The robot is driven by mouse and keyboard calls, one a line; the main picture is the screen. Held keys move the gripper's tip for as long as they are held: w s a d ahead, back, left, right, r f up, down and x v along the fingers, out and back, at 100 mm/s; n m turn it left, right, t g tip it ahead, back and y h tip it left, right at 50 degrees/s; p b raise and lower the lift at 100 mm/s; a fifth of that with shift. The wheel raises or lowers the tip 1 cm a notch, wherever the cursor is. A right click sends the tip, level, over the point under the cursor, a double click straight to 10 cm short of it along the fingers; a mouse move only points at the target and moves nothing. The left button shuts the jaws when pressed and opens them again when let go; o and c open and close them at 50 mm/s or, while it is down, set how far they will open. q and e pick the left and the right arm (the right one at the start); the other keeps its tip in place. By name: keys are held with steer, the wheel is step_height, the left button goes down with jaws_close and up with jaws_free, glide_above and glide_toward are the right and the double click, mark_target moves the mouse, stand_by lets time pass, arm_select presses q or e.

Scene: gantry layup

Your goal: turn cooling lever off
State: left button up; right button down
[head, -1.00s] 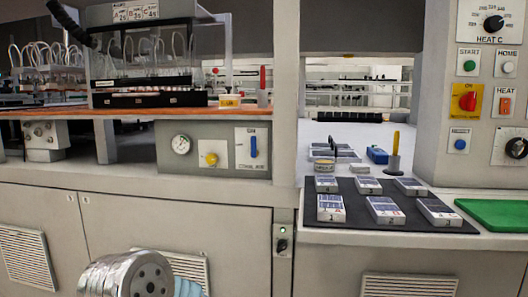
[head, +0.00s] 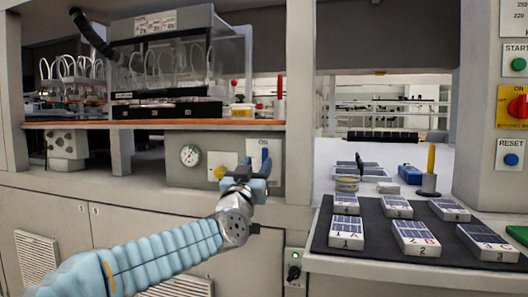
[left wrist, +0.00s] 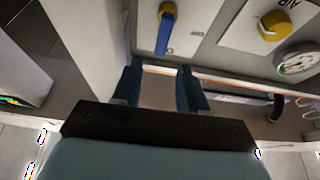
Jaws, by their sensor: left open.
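The cooling lever (head: 265,154) is a blue handle on a white plate on the grey panel, pointing up towards the ON label. In the left wrist view the same lever (left wrist: 165,35) has a yellow hub and its blue handle points down towards my fingers. My left gripper (head: 247,174) is in front of the lever plate in the head view and covers its lower part. In the left wrist view my left gripper (left wrist: 158,72) is open, its dark blue fingers apart with nothing between them; the handle's end is just beyond the fingertips. My right gripper is not in view.
A yellow knob (head: 220,172) and a round gauge (head: 190,155) sit left of the lever. An orange-edged shelf (head: 160,124) with a clear box (head: 165,55) is above. A dark mat (head: 385,243) with several white-blue blocks lies right.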

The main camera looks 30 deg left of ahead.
mark_target(264, 152)
arm_select(q)
steer(key=p+x, duration=0.1)
steer(key=x, duration=0.5)
steer(key=shift+w+a, duration=0.1)
steer(key=shift+w, duration=0.05)
jaws_close()
